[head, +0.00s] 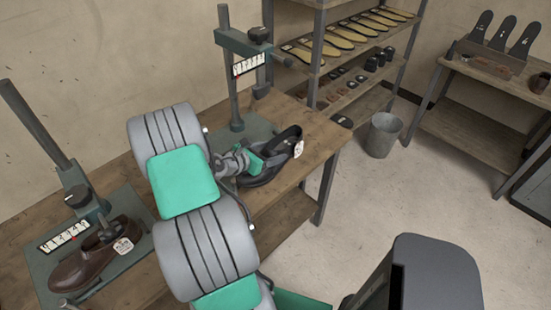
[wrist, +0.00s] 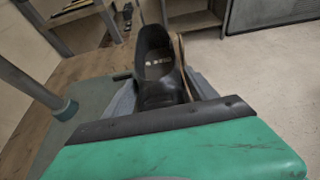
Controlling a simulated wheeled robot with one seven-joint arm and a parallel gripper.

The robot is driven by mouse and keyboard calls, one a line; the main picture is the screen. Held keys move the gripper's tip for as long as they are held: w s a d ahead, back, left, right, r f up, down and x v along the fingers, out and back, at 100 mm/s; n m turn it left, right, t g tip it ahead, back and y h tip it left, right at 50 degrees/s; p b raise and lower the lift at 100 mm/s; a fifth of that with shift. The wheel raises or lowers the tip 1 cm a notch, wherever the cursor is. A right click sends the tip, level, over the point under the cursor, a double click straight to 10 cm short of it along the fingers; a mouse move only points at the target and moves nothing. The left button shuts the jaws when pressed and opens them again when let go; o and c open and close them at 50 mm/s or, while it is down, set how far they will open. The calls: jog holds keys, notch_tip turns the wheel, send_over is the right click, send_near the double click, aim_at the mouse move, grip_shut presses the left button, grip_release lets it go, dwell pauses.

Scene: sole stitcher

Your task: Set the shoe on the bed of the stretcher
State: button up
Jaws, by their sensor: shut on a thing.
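A black shoe (head: 282,142) with a white tag hangs at the end of my arm. My gripper (head: 252,161) is shut on the shoe's near end, with a grey finger on each side in the wrist view (wrist: 160,98). The empty stretcher (head: 235,85) has a green post, a crossbar with a dial, and a flat green bed (head: 238,133). The shoe is at the bed's right front side. I cannot tell whether it touches anything below. My arm hides part of the bed.
A second stretcher (head: 82,205) at the left holds a brown shoe (head: 85,266). A shelf rack (head: 345,45) with insoles stands behind the wooden bench (head: 318,135). A grey bin (head: 381,135) and another table (head: 470,105) are to the right.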

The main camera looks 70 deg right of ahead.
jog(key=w+d+b, duration=0.2)
jog(key=w+b, duration=0.1)
jog(key=w+d+f+b, duration=0.1)
jog(key=w+b, duration=0.2)
jog(key=w, duration=0.1)
jog(key=w+d+f+b, duration=0.1)
jog(key=w+d+b, duration=0.1)
jog(key=w+b, duration=0.1)
jog(key=shift+w+d+f, duration=0.15)
jog(key=shift+w+d, duration=0.2)
jog(key=shift+w, duration=0.15)
jog(key=shift+f, duration=1.3)
jog(key=shift+w+a+p, duration=0.1)
jog(key=shift+a+p, duration=0.1)
jog(key=shift+p, duration=0.4)
jog(key=o, duration=1.9)
jog(key=shift+f, duration=0.1)
jog(key=shift+o, duration=0.2)
jog(key=shift+a, duration=0.1)
jog(key=v, duration=0.8)
